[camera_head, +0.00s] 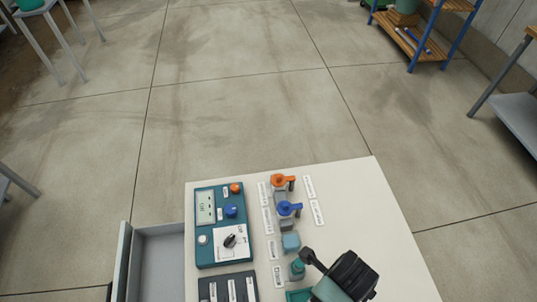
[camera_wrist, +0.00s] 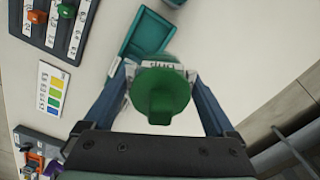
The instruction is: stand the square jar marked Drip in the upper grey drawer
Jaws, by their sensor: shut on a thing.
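In the wrist view my gripper (camera_wrist: 159,82) is shut on the jar marked Drip (camera_wrist: 159,66). The jar's green round lid and knob (camera_wrist: 161,98) face the camera, and a white label with dark letters shows at its far edge. The lid hides most of the jar's body. In the head view my gripper's dark end (camera_head: 345,277) is over the right front of the bench, and I cannot make out the jar there. A grey drawer (camera_head: 155,262) stands open left of the bench; its visible floor is bare. I cannot tell its level.
The cream bench top (camera_head: 365,205) carries a teal control box (camera_head: 220,225), a dark switch panel (camera_head: 228,288), an orange valve (camera_head: 281,181) and a blue valve (camera_head: 289,209). A teal tray (camera_wrist: 130,46) lies just beyond the jar. The bench's right side is clear.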

